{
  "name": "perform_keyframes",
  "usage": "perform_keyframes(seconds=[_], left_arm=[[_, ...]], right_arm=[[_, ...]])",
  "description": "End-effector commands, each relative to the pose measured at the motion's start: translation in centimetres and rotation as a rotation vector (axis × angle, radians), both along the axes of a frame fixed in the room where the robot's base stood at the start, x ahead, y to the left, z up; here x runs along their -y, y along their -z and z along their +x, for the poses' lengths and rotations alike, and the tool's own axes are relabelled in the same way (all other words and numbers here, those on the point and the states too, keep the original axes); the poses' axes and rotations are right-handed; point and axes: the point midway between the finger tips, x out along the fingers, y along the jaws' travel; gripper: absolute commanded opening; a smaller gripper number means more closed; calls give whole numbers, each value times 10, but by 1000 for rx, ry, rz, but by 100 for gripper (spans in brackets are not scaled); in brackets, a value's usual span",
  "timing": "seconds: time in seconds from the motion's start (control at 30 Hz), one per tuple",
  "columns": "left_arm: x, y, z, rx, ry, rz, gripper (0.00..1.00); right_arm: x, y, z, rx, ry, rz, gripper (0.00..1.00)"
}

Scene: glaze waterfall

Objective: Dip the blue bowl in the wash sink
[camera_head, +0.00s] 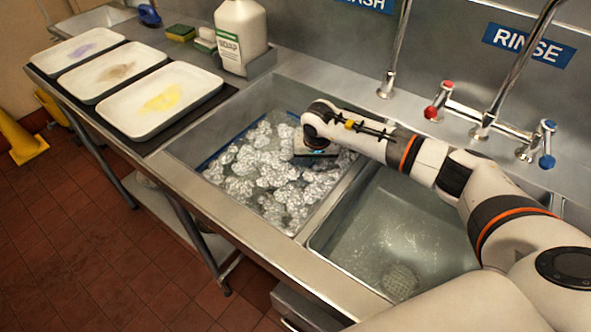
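The wash sink (210,140) is the left basin, filled with white suds (262,170). My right arm reaches in from the right, and my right gripper (316,152) points down over the suds at the sink's right side. Its fingertips are hidden, so I cannot tell whether it is open or shut or holds anything. No blue bowl shows clearly. A thin blue edge (214,159) runs along the sink's left side above the suds; I cannot tell what it belongs to. My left gripper is not in view.
The rinse sink (345,215) is to the right, under my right arm. Faucets stand behind, with a red handle (437,100) and a blue handle (545,143). A soap jug (241,35) stands behind the wash sink. Plates with coloured stains, including a yellow-stained plate (195,83), lie at left.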

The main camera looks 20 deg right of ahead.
Motion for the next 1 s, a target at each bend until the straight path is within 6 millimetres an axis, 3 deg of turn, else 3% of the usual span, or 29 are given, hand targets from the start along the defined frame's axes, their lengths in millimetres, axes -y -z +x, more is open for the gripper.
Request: perform_keyframes(seconds=[0.5,1.0], left_arm=[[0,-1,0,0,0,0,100],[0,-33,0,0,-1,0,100]], right_arm=[[0,-2,0,1,0,0,0],[0,-52,0,1,-1,0,0]])
